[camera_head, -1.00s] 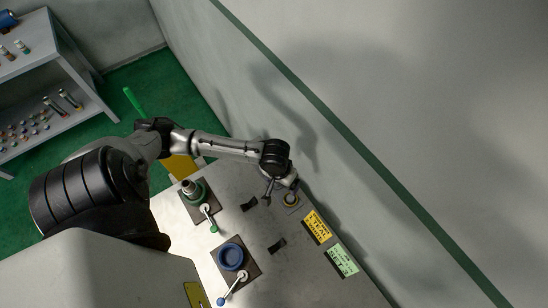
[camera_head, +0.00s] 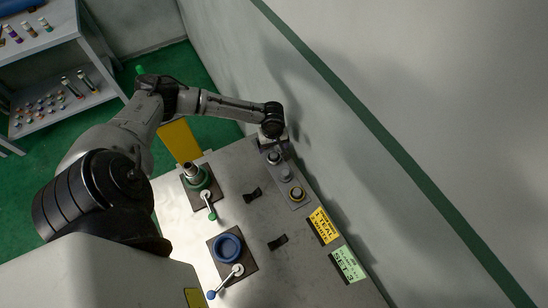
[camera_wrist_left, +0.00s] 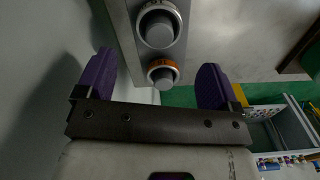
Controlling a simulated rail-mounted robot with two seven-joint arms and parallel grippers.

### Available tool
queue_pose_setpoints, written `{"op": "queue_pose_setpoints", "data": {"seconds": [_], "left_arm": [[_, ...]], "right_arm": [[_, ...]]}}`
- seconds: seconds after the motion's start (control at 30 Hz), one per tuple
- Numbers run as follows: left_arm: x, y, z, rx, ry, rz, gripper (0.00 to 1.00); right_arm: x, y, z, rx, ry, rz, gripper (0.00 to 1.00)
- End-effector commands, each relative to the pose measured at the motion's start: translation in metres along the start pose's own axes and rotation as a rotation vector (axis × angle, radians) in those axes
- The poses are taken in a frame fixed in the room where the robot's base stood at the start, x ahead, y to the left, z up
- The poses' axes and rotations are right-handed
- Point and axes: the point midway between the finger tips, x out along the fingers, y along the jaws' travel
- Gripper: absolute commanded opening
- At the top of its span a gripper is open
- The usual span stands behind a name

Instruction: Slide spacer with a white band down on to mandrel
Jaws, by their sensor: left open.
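My left gripper (camera_head: 273,145) is open and empty, over the far end of the grey holder plate (camera_head: 307,204) by the wall. In the left wrist view its purple fingers (camera_wrist_left: 158,88) stand either side of a grey spacer with an orange band (camera_wrist_left: 162,74), not touching it. A larger grey spacer with a white band (camera_wrist_left: 158,28) stands beyond it on the plate. The head view shows a spacer with a yellow ring (camera_head: 296,194) at the near end. A grey upright post (camera_head: 191,170), possibly the mandrel, stands in the green vise (camera_head: 202,182). My right gripper is not in view.
A blue vise (camera_head: 228,248) with a lever (camera_head: 224,283) stands nearer on the bench. Yellow (camera_head: 323,226) and green labels (camera_head: 347,265) lie along the bench edge. The wall (camera_head: 400,120) is close to the plate.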

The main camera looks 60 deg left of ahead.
Motion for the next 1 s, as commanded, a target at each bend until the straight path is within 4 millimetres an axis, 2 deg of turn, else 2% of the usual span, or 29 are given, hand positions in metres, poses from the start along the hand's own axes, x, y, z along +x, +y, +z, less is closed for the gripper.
{"op": "queue_pose_setpoints", "data": {"seconds": [0.27, 0.6, 0.97, 1.0], "left_arm": [[0.015, 0.001, 0.001, 0.002, -0.001, 0.0, 0.87], [0.055, 0.003, 0.004, 0.001, 0.0, 0.001, 0.87], [0.061, 0.003, 0.004, 0.003, 0.0, 0.0, 0.87], [0.061, 0.003, 0.004, 0.002, 0.0, 0.0, 0.83]], "right_arm": [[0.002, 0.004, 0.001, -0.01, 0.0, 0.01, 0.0], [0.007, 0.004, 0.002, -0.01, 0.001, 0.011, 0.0], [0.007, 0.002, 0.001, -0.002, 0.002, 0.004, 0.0], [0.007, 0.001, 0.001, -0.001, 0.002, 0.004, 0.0]]}}
